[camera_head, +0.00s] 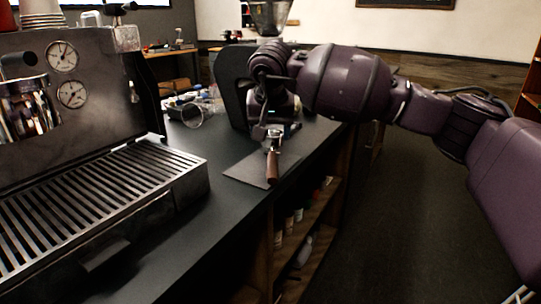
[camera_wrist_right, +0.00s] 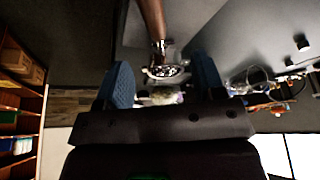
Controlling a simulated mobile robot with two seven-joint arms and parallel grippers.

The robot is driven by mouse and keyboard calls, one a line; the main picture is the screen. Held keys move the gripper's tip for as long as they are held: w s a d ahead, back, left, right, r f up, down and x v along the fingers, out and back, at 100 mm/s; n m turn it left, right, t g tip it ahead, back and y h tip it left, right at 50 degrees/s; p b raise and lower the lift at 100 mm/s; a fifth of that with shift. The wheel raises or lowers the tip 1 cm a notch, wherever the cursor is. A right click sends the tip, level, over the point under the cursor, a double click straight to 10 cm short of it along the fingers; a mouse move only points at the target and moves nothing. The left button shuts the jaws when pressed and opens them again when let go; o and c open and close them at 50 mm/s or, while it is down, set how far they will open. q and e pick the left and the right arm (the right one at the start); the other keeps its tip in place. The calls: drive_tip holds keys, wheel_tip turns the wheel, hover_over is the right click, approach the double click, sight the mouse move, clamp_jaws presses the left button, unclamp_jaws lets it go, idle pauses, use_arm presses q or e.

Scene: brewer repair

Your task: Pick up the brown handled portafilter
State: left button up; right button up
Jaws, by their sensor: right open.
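The portafilter, with its brown handle (camera_head: 272,168) pointing toward me and its metal head at the far end, is at the dark mat on the counter. My right gripper (camera_head: 268,127) is over the metal head end, beyond the handle. In the right wrist view my right gripper (camera_wrist_right: 163,80) is open, with its blue fingertips apart. The portafilter's metal head (camera_wrist_right: 165,70) appears between them in the picture, and the brown handle (camera_wrist_right: 153,18) runs to the top edge. I cannot tell whether the fingers touch it. My left gripper is not in view.
The mat (camera_head: 240,174) lies near the counter's right edge. A large espresso machine (camera_head: 100,170) fills the left. A grinder (camera_head: 232,85) stands behind my right wrist. Glass and metal items (camera_head: 190,110) lie farther back. Shelves with bottles (camera_head: 300,225) are below the counter.

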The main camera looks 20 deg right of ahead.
sight(272, 156)
drive_tip(key=shift+w+d, duration=0.15)
drive_tip(key=shift+d, duration=0.15)
drive_tip(key=shift+f, duration=0.1)
drive_tip(key=b+x, duration=0.1)
drive_tip(key=x, duration=0.3)
drive_tip(key=shift+w+f, duration=0.15)
drive_tip(key=shift+f, duration=0.25)
drive_tip(key=shift+w+d+f+b, duration=0.1)
drive_tip(key=shift+w+f+b, duration=0.05)
drive_tip(key=shift+f+b, duration=0.15)
drive_tip(key=shift+f, duration=0.25)
drive_tip(key=x, duration=0.2)
drive_tip(key=b+x, duration=0.1)
drive_tip(key=shift+d+f, duration=0.1)
drive_tip(key=shift+f, duration=0.35)
drive_tip(key=shift+w+f+b, duration=0.1)
drive_tip(key=shift+f+b, duration=0.2)
drive_tip(key=shift+d, duration=0.1)
drive_tip(key=shift+r, duration=0.2)
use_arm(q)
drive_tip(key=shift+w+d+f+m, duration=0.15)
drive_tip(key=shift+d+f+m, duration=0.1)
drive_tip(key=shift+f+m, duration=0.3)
use_arm(e)
clamp_jaws()
